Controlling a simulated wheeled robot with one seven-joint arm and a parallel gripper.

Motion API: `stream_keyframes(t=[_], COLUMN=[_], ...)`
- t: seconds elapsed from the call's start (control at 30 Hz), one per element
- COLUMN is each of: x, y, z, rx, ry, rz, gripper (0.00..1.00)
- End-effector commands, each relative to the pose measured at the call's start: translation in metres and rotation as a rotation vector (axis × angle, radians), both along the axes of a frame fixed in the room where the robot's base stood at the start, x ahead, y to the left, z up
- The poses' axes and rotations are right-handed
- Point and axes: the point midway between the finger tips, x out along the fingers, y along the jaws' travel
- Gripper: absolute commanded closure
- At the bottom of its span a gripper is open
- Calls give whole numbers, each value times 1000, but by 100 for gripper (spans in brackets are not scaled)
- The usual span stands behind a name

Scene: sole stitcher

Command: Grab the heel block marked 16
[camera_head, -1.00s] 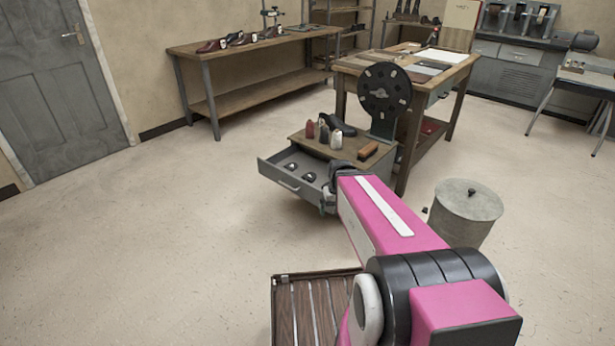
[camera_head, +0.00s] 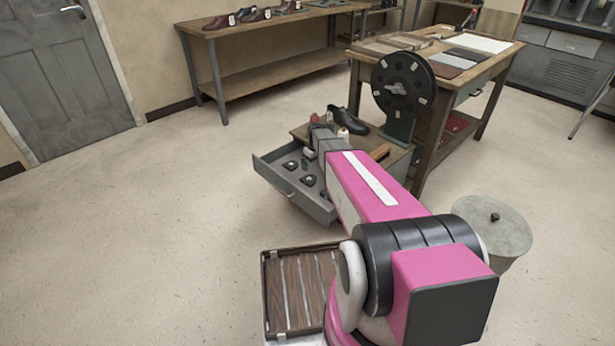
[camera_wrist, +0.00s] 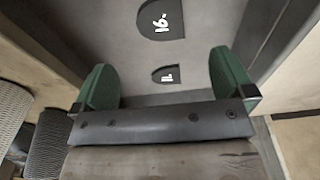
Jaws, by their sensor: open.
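The heel block marked 16 (camera_wrist: 160,19) is a dark, rounded piece with white digits, lying at the top of the wrist view and partly cut off by the frame edge. A second, smaller-looking dark heel block (camera_wrist: 168,74) with a white mark lies nearer, between my fingers in the picture. My gripper (camera_wrist: 166,78) is open, its two green fingers apart and holding nothing; block 16 is beyond the fingertips. In the head view, the open drawer (camera_head: 322,208) holds several dark heel blocks (camera_head: 290,165); their numbers are unreadable there. My arm hides part of the drawer.
The small cabinet's top (camera_head: 302,130) carries a dark shoe (camera_head: 350,121) and small bottles, close to my arm's end. A black disc on a stand (camera_head: 403,84) is behind. A lidded bin (camera_head: 492,228) stands at right. The floor left of the drawer is clear.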

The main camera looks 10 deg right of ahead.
Motion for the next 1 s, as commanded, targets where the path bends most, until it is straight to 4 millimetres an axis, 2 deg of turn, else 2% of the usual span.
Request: stream_keyframes(t=[0.17,0.5,0.73,1.0], x=[4,9,11,17], y=[0,4,6,10], z=[-10,-55,-69,-104], rx=[0,0,0,0], ry=[-1,0,0,-1], rz=[6,5,5,5], gripper=[0,0,0,0])
